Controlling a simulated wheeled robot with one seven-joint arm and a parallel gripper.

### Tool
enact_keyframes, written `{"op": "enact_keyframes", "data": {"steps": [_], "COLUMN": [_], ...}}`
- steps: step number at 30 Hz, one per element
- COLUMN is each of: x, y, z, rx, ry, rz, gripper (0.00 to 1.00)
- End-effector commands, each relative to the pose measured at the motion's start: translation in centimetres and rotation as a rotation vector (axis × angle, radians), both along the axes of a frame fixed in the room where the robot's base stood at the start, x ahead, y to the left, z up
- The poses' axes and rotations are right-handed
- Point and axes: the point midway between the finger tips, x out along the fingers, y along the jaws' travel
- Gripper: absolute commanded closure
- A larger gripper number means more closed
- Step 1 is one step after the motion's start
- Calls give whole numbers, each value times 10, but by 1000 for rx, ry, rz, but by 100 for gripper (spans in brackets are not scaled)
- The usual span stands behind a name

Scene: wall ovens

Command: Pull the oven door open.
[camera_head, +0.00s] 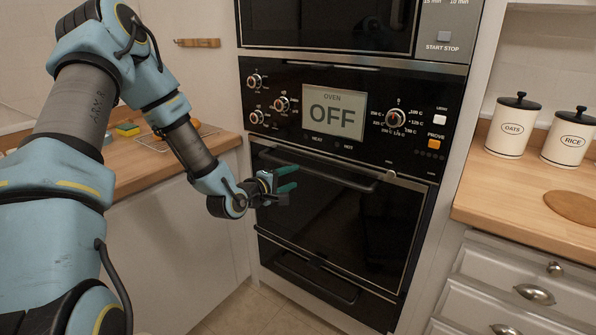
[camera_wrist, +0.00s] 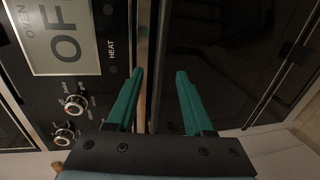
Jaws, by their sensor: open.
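The oven door (camera_head: 345,235) is a black glass front below the control panel, and it looks shut. A long dark handle (camera_head: 345,180) runs across its top. My gripper (camera_head: 289,178) is open in front of the door's upper left part, near the handle's left half. In the wrist view the green fingers of my gripper (camera_wrist: 160,76) stand apart, and a dark upright bar, seemingly the handle (camera_wrist: 160,40), shows between them. I cannot tell whether the fingertips reach around it. The door glass (camera_wrist: 225,75) fills the right of that view.
The control panel (camera_head: 375,112) with knobs and an "OFF" display (camera_head: 334,112) is above the door. A lower dark handle (camera_head: 315,285) is beneath. A wooden counter with canisters (camera_head: 510,125) stands right, with drawers (camera_head: 515,290) below. Another counter (camera_head: 150,165) is left. Some floor shows in front.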

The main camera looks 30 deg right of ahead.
Motion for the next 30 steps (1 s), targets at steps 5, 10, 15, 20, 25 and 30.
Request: {"op": "enact_keyframes", "data": {"steps": [5, 10, 15, 20, 25, 30], "x": [15, 30, 41, 46, 47, 47], "y": [-27, -54, -72, -81, -82, -82], "z": [-3, -10, -15, -18, -19, -19], "rx": [2, 4, 6, 5, 6, 6], "ry": [-2, -2, -2, -2, -2, -2], "rz": [-1, -1, 1, 1, 2, 1], "gripper": [48, 48, 48, 48, 48, 54]}}
